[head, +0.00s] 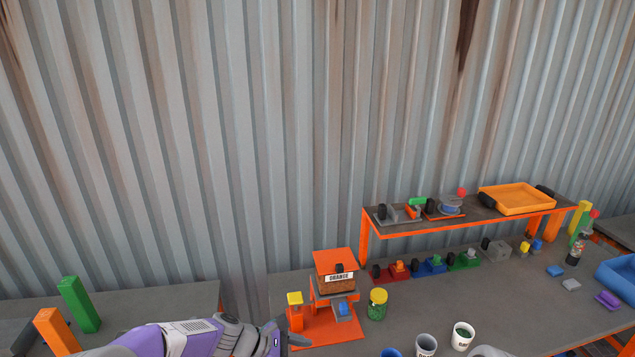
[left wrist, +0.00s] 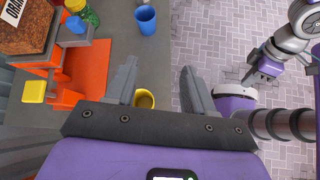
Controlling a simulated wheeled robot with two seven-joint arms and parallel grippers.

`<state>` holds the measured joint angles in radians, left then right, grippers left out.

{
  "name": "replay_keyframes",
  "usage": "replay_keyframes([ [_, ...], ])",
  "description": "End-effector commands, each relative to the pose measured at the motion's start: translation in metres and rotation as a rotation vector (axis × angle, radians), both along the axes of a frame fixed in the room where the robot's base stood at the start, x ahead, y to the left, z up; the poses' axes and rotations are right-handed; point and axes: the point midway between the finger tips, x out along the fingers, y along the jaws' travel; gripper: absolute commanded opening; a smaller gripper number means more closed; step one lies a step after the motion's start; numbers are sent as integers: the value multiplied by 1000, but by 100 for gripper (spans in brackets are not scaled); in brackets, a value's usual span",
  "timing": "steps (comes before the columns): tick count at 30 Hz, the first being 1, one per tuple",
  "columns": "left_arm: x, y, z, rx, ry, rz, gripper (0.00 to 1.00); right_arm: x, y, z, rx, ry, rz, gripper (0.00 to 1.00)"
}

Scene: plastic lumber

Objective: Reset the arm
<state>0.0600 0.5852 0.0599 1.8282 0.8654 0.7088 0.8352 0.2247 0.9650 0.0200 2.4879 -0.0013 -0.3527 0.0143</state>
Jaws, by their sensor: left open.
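My left arm comes in along the bottom of the head view. Its gripper (head: 297,341) is in front of the orange dispenser stand (head: 333,335), partly cut off by the frame edge. In the left wrist view the two fingers of my left gripper (left wrist: 158,68) are spread with nothing held between them. A cup with a yellow inside (left wrist: 145,98) shows below, between the fingers and beyond them. What seems to be my right gripper (left wrist: 264,70) hangs over the paved floor at the right of the left wrist view, too small to read its jaws.
The dispenser's box labelled "ORANGE" (head: 337,280) stands close to my left gripper. A green jar with a yellow lid (head: 377,304), a grey cup (head: 425,345) and a white cup (head: 463,336) are to its right. A raised shelf (head: 470,218) runs behind. A corrugated wall closes the back.

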Motion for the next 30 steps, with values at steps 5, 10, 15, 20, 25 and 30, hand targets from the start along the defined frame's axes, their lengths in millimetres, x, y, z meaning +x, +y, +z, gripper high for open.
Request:
replay_keyframes([
  [5,-34,18,-98,192,-34,-109,53,-2,0,-21,1,4,1,0],
  [10,-94,44,-212,422,-126,-347,53,-2,0,-48,1,3,1,0],
  [15,-170,64,-310,583,-302,-703,53,-2,0,-80,1,3,1,0],
  [20,-223,64,-354,618,-501,-974,53,-2,0,-100,1,3,1,0],
  [25,-244,60,-365,614,-617,-1086,53,-2,0,-106,1,3,1,0],
  [30,-245,59,-365,615,-624,-1091,53,-2,0,-106,1,3,1,0],
])
